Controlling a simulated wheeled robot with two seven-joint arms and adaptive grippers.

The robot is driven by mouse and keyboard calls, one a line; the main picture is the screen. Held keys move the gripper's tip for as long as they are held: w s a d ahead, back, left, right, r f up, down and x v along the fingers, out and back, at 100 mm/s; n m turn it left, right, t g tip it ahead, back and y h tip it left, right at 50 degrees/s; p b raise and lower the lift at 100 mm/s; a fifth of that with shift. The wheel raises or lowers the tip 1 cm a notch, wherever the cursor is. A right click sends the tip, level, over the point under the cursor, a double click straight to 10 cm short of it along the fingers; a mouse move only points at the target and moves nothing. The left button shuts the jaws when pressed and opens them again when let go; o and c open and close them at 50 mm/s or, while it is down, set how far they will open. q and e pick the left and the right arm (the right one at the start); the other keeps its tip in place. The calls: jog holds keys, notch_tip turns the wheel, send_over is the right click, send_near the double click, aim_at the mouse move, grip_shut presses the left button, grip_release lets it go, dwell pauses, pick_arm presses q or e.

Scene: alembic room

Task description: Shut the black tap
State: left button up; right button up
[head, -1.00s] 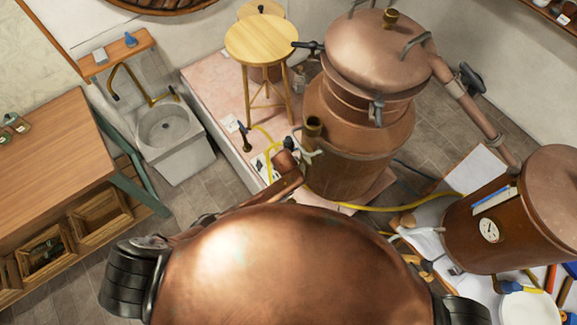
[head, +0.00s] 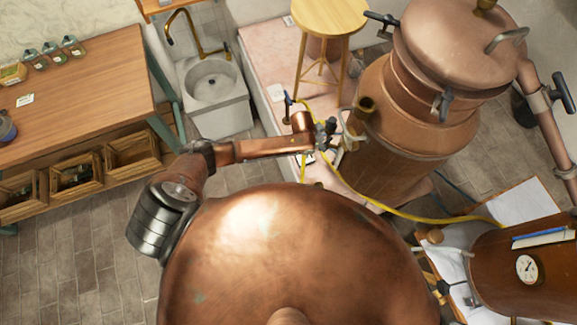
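A small dark upright tap (head: 288,100) stands on the pink platform's edge, beside a yellow hose. I take it for the black tap, though other dark handles are also in view. Its handle position is too small to read. My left gripper (head: 328,130) is at the end of my copper-coloured arm, to the right of this tap and apart from it in the picture. The gripper is close to the brass spout (head: 366,107) and a pale fitting on the large copper still (head: 395,150). Its fingers are small and unclear. My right gripper is out of view.
A stone sink (head: 213,90) stands at the back. A wooden table (head: 85,85) is at the left. A black valve handle (head: 562,95) is on the pipe at the right. A copper vessel with a gauge (head: 527,268) is at the lower right. Floor is clear at lower left.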

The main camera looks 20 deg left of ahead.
pick_arm(q)
jog(key=w+a+r+m+g+h+b, duration=0.25)
jog(key=a+r+m+b, duration=0.25)
jog(key=r+m+b, duration=0.45)
jog(key=s+d+f+n+b, duration=0.1)
jog(key=s+d+f, duration=0.15)
jog(key=f, duration=0.25)
jog(key=s+d+f+n+b, duration=0.1)
jog(key=s+d+f+n, duration=0.1)
jog(key=s+f, duration=0.25)
jog(key=a+f+n+t+y+b, duration=0.1)
jog(key=a+f+n+b, duration=0.2)
jog(key=f, duration=1.1)
jog(key=w+a+f+n+t+y+b, duration=0.1)
jog(key=a+f+n+t+b, duration=0.1)
jog(key=a+f, duration=0.8)
jog(key=shift+w+f+n+b, duration=0.2)
jog(key=shift+f+n+b, duration=0.6)
jog(key=shift+f, duration=1.25)
